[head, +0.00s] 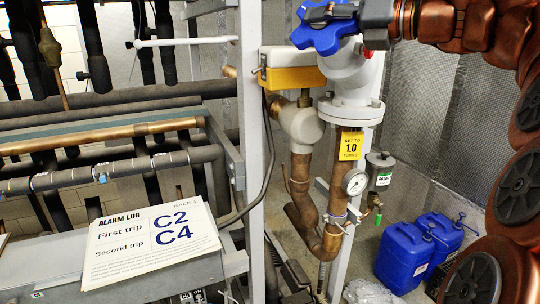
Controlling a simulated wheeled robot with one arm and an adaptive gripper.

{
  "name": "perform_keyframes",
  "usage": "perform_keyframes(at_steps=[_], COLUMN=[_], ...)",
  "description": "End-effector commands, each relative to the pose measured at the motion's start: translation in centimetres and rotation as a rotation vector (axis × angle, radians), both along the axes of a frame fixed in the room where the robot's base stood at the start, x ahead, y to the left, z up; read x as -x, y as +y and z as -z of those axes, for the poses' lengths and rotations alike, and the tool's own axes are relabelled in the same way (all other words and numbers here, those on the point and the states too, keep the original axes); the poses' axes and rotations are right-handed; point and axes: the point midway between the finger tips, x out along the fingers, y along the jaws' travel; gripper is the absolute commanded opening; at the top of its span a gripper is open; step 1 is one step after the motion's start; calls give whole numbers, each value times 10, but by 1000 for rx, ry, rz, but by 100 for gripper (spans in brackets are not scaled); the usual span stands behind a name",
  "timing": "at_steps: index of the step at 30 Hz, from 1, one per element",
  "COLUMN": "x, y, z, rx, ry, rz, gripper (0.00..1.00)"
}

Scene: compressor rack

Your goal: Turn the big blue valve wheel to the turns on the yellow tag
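The big blue valve wheel (312,37) is at the top centre, on top of a white valve body (352,85) with a flange. The yellow tag (350,146) hangs below the flange and reads "SET TO 1.0", with a smaller line below that I cannot read clearly. My arm comes in from the upper right. My gripper (330,13) is at the wheel, its dark fingers over the upper part of the blue rim. The fingers overlap the wheel in the view, so I cannot tell whether they are closed on it.
A pressure gauge (355,182) and grey canister (380,172) sit below the valve. A yellow-and-white box (291,68) is left of it. A grey post (252,150) stands further left. An alarm log sheet (150,240) reads C2, C4. Blue jerrycans (405,257) stand on the floor.

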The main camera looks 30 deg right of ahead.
Motion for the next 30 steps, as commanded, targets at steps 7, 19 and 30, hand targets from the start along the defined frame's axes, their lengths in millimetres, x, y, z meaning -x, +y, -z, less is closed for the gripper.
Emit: perform_keyframes(at_steps=[7,19,30], x=[0,28,79], y=[-1,-14,-36], z=[1,2,2], rx=[-22,-29,-27], ry=[-45,-66,-65], rz=[37,53,52], gripper=[33,33,33])
